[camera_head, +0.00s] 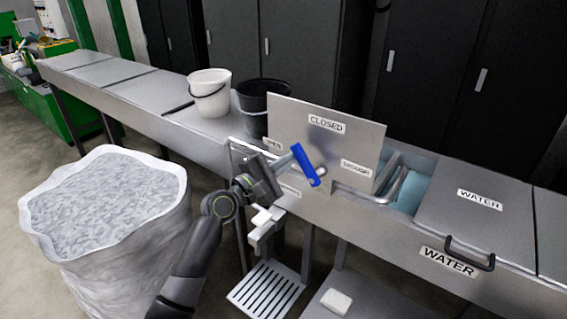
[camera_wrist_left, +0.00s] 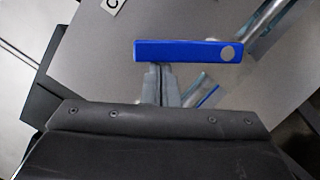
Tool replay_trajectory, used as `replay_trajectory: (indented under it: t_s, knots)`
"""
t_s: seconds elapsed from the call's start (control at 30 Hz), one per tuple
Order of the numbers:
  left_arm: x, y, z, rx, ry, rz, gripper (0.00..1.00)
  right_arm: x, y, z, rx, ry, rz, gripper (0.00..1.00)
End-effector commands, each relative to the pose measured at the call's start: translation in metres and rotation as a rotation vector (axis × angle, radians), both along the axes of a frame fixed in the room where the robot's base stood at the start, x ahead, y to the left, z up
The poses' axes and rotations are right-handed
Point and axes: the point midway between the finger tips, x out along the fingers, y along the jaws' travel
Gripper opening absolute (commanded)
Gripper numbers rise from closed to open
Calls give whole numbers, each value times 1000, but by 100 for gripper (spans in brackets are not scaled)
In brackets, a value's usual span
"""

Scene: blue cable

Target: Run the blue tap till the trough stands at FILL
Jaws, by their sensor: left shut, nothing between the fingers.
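The blue tap lever (camera_head: 305,165) is on a steel panel (camera_head: 318,108), tilted, its upper end leaning left. The trough (camera_head: 412,190) shows blue water behind the panel; no FILL mark is visible. My left gripper (camera_head: 288,164) is shut and empty, its tips at the lever's left side. In the left wrist view the tips (camera_wrist_left: 158,84) end at the edge of the blue lever (camera_wrist_left: 188,51); I cannot tell whether they touch. My right gripper is out of view.
A white bucket (camera_head: 209,92) and a black bucket (camera_head: 262,105) stand on the steel bench left of the panel. A WATER lid (camera_head: 478,205) with a black handle is at the right. A large white sack (camera_head: 105,215) stands at the left.

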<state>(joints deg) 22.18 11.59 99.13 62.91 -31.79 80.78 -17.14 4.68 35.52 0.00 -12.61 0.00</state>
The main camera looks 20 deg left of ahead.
Motion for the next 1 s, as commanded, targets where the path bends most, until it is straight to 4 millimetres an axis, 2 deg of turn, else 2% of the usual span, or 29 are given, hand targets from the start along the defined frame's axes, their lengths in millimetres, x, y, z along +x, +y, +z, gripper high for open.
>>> replay_trajectory:
  t_s: [0.03,0.2,0.5,1.0]
  knots:
    - [-1,-2,7,41,-15,-2,0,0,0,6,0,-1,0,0]
    - [-3,-9,16,190,-71,0,0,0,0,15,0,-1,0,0]
    - [-8,-21,25,408,-148,-1,0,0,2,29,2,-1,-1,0]
    - [-11,-31,28,563,-204,0,0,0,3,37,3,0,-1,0]
